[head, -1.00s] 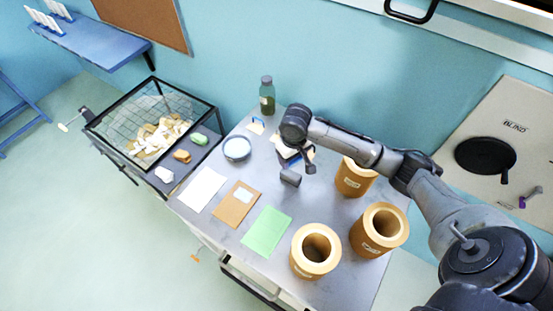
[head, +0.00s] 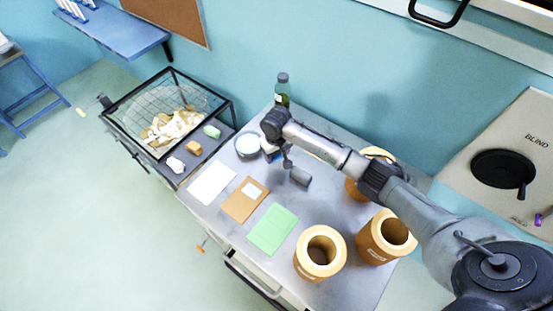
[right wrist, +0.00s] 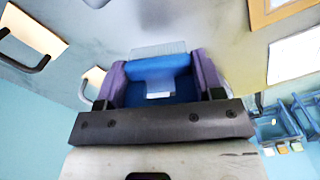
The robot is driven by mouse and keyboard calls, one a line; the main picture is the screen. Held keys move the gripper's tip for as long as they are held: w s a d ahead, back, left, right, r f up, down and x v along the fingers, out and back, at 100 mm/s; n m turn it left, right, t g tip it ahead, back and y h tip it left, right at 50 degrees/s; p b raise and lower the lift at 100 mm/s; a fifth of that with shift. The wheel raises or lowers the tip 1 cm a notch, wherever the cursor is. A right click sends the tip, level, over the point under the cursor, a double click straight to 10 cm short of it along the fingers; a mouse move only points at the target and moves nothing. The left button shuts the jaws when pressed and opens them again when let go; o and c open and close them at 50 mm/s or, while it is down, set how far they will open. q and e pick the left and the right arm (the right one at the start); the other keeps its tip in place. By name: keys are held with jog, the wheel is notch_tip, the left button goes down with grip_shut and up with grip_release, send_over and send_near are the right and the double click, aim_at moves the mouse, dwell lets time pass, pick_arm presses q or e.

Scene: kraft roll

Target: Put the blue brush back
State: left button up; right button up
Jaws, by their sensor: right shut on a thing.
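The blue brush (right wrist: 158,77) is between the purple-sided fingers of my right gripper (right wrist: 162,72) in the right wrist view. Its pale bristles point away from the wrist, over the grey table top. In the head view my right gripper (head: 272,152) hangs over the back left of the table, close beside the round pale-blue dish (head: 247,145). The wrist and forearm hide most of it, and the brush cannot be made out there. My left gripper is not in view.
Kraft rolls (head: 320,252) stand at the table's right side. A green bottle (head: 282,90) is at the back edge. A grey block (head: 300,176) lies near the forearm. White, brown and green sheets (head: 272,229) lie in front. A mesh bin (head: 165,113) stands left.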

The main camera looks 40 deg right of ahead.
aim_at(277, 160)
jog(key=shift+f, duration=1.95)
jog(key=shift+f, duration=0.1)
jog(key=o, duration=0.9)
jog(key=shift+c, duration=0.2)
notch_tip(277, 160, up, 12)
jog(key=shift+r, duration=0.15)
